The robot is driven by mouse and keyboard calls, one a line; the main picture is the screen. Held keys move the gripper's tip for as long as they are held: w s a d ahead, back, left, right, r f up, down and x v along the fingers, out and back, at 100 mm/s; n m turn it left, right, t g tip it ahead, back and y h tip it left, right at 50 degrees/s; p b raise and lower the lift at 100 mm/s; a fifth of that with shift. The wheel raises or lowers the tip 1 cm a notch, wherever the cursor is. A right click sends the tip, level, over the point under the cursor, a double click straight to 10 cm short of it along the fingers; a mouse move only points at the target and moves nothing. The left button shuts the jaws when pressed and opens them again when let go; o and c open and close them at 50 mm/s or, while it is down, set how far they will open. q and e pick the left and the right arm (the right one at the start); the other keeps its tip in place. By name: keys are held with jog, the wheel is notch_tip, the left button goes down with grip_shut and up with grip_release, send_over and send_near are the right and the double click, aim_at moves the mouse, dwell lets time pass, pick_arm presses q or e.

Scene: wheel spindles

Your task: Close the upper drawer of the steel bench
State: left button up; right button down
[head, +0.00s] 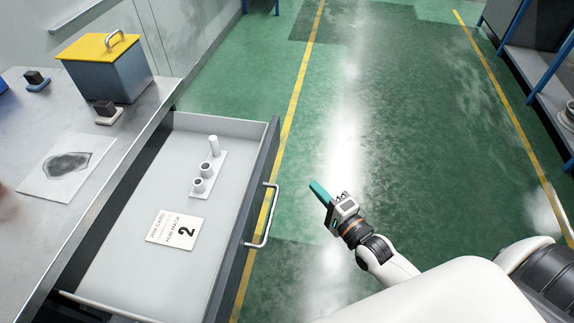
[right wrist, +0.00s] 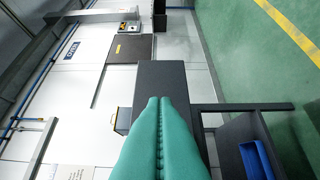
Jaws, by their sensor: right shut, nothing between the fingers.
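The upper drawer (head: 140,200) of the steel bench (head: 25,120) is pulled out in the head view, its light grey interior open to view. Its dark front panel (head: 262,165) carries a silver bar handle (head: 268,215) facing the aisle. My right gripper (head: 316,190) has teal fingers, shut and empty. It is to the right of the handle, apart from it, over the green floor. In the right wrist view the shut fingers (right wrist: 158,105) point ahead, with nothing between them. My left gripper is not in view.
On the bench stand a yellow-lidded bin (head: 103,75), small dark blocks and a stained sheet (head: 68,165). Blue-framed shelving (head: 535,70) is at far right; the floor between is clear.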

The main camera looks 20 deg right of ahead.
send_near(273, 155)
jog(key=w+d, duration=0.2)
jog(key=w, duration=0.2)
jog(key=shift+w+a+r, duration=0.15)
jog(key=shift+w+a, duration=0.2)
jog(key=shift+a, duration=0.45)
jog(key=shift+w+a+r, duration=0.1)
jog(key=shift+w+a, duration=0.25)
jog(key=shift+a, duration=0.5)
